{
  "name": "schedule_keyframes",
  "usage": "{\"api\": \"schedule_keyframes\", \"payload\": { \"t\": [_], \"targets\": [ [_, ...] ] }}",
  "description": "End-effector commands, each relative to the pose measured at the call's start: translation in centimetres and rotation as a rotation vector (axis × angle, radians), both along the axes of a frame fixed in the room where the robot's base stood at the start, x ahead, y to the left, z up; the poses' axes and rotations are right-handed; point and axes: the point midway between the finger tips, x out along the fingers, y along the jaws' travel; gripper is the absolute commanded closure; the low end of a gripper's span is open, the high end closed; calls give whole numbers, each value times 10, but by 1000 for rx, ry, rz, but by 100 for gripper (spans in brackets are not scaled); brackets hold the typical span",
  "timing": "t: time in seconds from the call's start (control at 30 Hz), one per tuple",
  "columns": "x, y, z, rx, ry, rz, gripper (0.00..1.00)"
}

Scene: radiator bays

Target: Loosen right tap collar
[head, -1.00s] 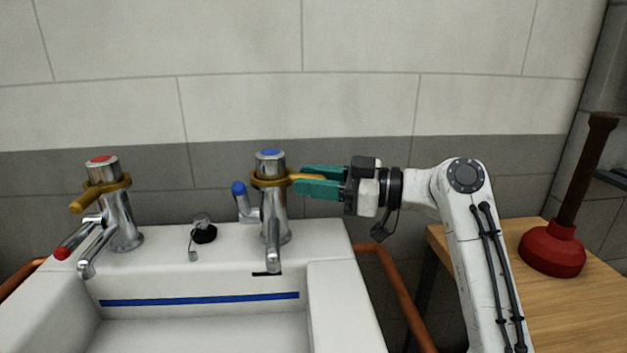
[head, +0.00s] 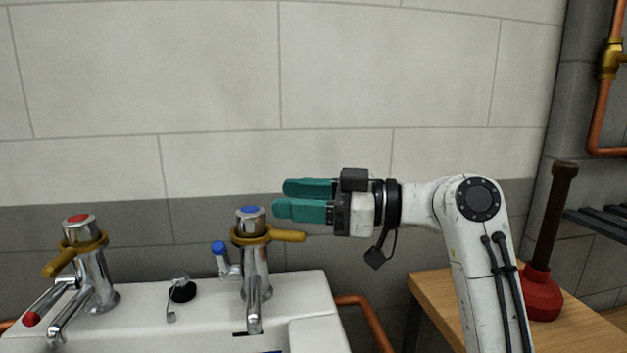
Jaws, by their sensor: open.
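The right tap (head: 256,268) is chrome with a blue cap and a blue-tipped lever, and stands at the back right of the white sink. Its brass collar (head: 249,238) sits around the upper body, with a yellow handle (head: 287,235) pointing right. My gripper (head: 280,198) has teal fingers, open and empty, above the handle and apart from it. The left tap (head: 96,280) has a red cap and a similar brass collar (head: 84,245), whose handle points to the lower left.
The white sink (head: 210,311) carries a black plug (head: 183,291) between the taps. A wooden table (head: 432,291) at right holds a red plunger (head: 541,295). Copper pipe (head: 366,318) runs beside the sink. The tiled wall (head: 330,75) is close behind.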

Motion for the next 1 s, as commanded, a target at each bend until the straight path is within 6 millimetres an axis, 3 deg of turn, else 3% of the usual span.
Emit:
{"api": "schedule_keyframes", "payload": {
  "t": [0.03,0.3,0.5,1.0],
  "targets": [
    [-8,-2,11,-1,-5,-1,54],
    [-57,-13,30,-2,-3,0,54],
    [-83,-19,41,-1,-1,0,54],
    [-93,-21,46,-1,0,0,54]
  ]
}}
